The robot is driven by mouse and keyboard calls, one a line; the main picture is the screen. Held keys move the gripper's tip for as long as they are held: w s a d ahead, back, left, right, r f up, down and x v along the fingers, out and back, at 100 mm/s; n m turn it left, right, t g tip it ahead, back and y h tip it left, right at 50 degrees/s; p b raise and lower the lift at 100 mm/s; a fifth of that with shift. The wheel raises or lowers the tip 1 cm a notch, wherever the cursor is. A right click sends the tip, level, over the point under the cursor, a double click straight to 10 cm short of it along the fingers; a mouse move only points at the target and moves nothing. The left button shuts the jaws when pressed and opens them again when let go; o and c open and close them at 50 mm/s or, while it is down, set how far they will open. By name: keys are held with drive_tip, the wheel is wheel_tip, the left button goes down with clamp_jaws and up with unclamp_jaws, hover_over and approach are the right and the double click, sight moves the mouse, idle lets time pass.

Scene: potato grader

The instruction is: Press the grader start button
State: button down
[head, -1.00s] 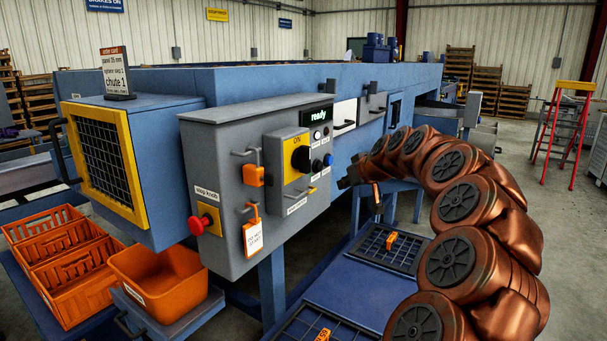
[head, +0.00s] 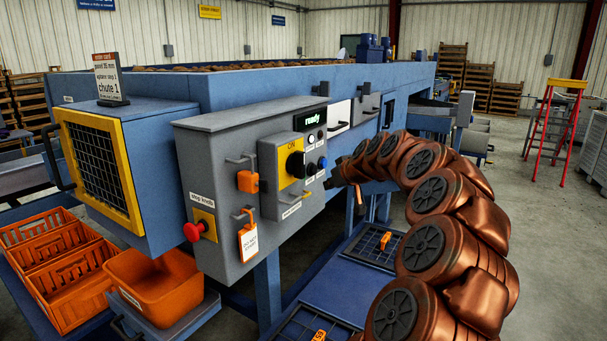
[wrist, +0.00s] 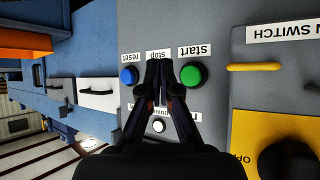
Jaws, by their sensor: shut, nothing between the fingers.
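The green start button (wrist: 193,75) is on the grey panel in the wrist view, under an upside-down "start" label. My gripper (wrist: 160,66) is shut and empty, its tips just left of the start button in that view, over the spot below the "stop" label (wrist: 158,53). The stop button is hidden behind the fingers. I cannot tell whether the tips touch the panel. In the head view my gripper (head: 332,181) is at the right edge of the grey control box (head: 215,150). The display (head: 312,120) reads "ready".
The blue reset button (wrist: 128,75) is left of my fingers; a white power lamp (wrist: 158,126) is below them. A black rotary switch (head: 296,165), red stop knob (head: 193,232) and hanging orange tag (head: 248,242) are on the box. Orange crates (head: 60,265) stand at lower left.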

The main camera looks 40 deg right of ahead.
drive_tip(key=w, duration=0.1)
drive_tip(key=w+a, duration=0.1)
drive_tip(key=w, duration=0.1)
drive_tip(key=w+p, duration=0.1)
drive_tip(key=w, duration=0.1)
drive_tip(key=shift+w+a, duration=0.1)
drive_tip(key=shift+a, duration=0.15)
drive_tip(key=shift+w, duration=0.1)
idle(1.1)
drive_tip(key=shift+w+a, duration=0.15)
drive_tip(key=shift+w, duration=0.15)
drive_tip(key=shift+w+a+b, duration=0.1)
drive_tip(key=shift+w+b, duration=0.3)
drive_tip(key=shift+w, duration=0.1)
idle(0.9)
drive_tip(key=shift+s, duration=0.1)
drive_tip(key=shift+s+d+b, duration=0.25)
drive_tip(key=shift+s+b, duration=0.5)
drive_tip(key=shift+s, duration=0.05)
drive_tip(key=shift+s, duration=0.1)
